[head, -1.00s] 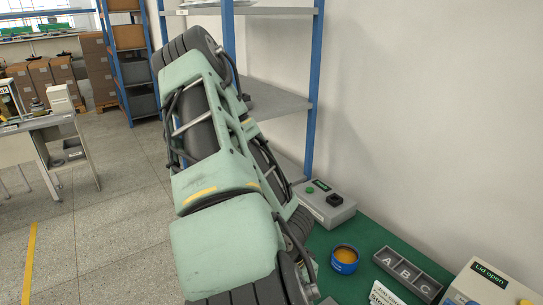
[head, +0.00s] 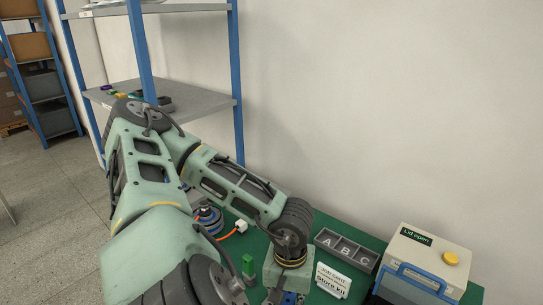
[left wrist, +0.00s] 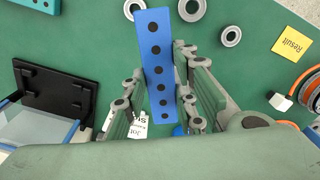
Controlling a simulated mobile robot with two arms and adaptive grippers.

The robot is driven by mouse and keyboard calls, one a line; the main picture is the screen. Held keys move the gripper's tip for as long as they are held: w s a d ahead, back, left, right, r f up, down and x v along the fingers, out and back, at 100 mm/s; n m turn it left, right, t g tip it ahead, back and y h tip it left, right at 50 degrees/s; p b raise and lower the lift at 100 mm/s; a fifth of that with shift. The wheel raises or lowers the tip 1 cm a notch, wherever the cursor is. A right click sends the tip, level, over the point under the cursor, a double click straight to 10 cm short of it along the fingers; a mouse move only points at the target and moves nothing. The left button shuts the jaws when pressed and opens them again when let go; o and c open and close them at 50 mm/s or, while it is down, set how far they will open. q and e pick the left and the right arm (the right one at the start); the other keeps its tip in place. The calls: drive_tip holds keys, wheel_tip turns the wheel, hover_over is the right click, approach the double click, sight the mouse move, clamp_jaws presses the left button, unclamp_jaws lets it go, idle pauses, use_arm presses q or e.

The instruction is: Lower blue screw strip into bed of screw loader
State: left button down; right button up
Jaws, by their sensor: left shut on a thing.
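My left gripper (left wrist: 160,70) is shut on the blue screw strip (left wrist: 155,45), a flat blue bar with a row of dark round spots. The strip sits between the fingers above the green bench in the left wrist view. In the head view my left gripper (head: 290,280) is low in the picture, and its fingertips are mostly hidden. A beige machine (head: 430,248) labelled "Lid open", apparently the screw loader, stands to its right with a blue-framed lid (head: 420,275). The loader's bed is not clearly visible. My right gripper is not in view.
A green block (head: 248,267) and an orange cable (head: 228,236) are left of the gripper. The left wrist view shows metal rings (left wrist: 232,36) and a yellow "Result" note (left wrist: 294,40).

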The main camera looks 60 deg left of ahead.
use_arm(q)
drive_tip(key=w+d+n+p, duration=0.2)
drive_tip(key=w+d+n, duration=0.2)
drive_tip(key=w, duration=0.5)
drive_tip(key=w+d+n+p, duration=0.1)
drive_tip(key=w+d+n, duration=0.3)
drive_tip(key=w, duration=0.5)
drive_tip(key=w+d+n+p, duration=0.2)
drive_tip(key=w+d+n, duration=0.2)
drive_tip(key=w, duration=0.5)
drive_tip(key=shift+n, duration=0.4)
drive_tip(key=f+b, duration=0.4)
drive_tip(key=f, duration=0.1)
drive_tip(key=f+b, duration=0.2)
drive_tip(key=shift+w+a+f+b, duration=0.1)
drive_tip(key=shift+w+f+b, duration=0.15)
drive_tip(key=shift+f+b, duration=1.1)
drive_tip(key=shift+f, duration=0.15)
drive_tip(key=shift+f+b, duration=0.8)
